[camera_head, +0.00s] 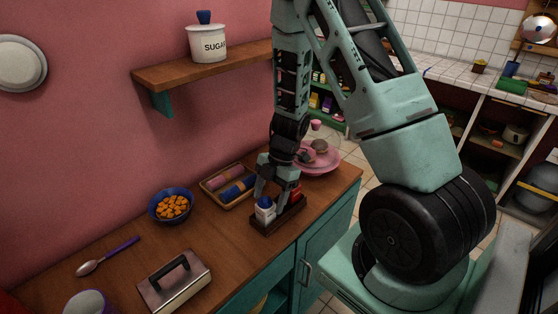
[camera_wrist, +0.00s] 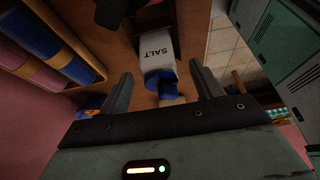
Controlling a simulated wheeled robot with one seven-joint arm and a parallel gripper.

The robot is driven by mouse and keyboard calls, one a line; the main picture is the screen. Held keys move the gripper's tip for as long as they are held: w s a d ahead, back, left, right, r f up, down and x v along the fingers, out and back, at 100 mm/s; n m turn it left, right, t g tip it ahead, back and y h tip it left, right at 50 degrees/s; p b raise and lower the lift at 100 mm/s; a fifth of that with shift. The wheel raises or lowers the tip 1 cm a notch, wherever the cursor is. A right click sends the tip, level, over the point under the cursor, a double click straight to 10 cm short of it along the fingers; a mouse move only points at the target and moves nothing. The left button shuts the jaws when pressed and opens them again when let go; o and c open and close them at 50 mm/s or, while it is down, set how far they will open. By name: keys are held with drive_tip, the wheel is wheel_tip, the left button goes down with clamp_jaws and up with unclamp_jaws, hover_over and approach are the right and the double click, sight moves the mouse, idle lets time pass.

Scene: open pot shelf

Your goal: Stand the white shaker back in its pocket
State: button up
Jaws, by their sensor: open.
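The white shaker (camera_head: 264,213) has a blue cap and stands about upright at the left end of a small dark wooden caddy (camera_head: 283,223). In the wrist view the white shaker (camera_wrist: 156,48) shows its SALT label, and its lower end meets the dark wood; how deep it sits is hidden. My gripper (camera_head: 271,193) is just above the caddy, pointing down. In the wrist view my gripper (camera_wrist: 163,88) is open, with a finger on each side of the blue cap and gaps between. A red item (camera_head: 296,192) shows at the caddy's right end, partly hidden by my gripper.
A tray with rolled cloths (camera_head: 228,186) lies close behind the caddy. A blue bowl (camera_head: 171,206), a spoon (camera_head: 107,257) and a metal box with a handle (camera_head: 174,284) are to the left. Pink dishes (camera_head: 318,160) stand behind right. The counter's front edge is close to the caddy.

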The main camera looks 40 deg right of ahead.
drive_tip(key=v, duration=1.3)
drive_tip(key=shift+r+p, duration=0.15)
drive_tip(key=shift+p, duration=0.3)
drive_tip(key=shift+d, duration=0.1)
drive_tip(key=w+a+r+m+t+h+b, duration=0.1)
drive_tip(key=w+a+r+m+t, duration=0.3)
drive_tip(key=a, duration=0.4)
drive_tip(key=w+a+r+m+t+h, duration=0.1)
drive_tip(key=w+a+r+t, duration=0.2)
drive_tip(key=w+a, duration=0.45)
drive_tip(key=s+a+m+g, duration=0.2)
drive_tip(key=s+a, duration=0.2)
drive_tip(key=s, duration=0.5)
drive_tip(key=s+a+m+g+h+b, duration=0.1)
drive_tip(key=s+a, duration=0.4)
drive_tip(key=s, duration=0.5)
drive_tip(key=s+a+f+m+g, duration=0.1)
drive_tip(key=s+a+m+g, duration=0.1)
drive_tip(key=s, duration=0.8)
drive_tip(key=a+g, duration=0.1)
drive_tip(key=a, duration=0.1)
drive_tip(key=shift+s+a+m+g+h, duration=0.25)
drive_tip(key=shift+a+m+g+h, duration=0.05)
drive_tip(key=shift+a+g+h, duration=0.1)
drive_tip(key=shift+f, duration=0.15)
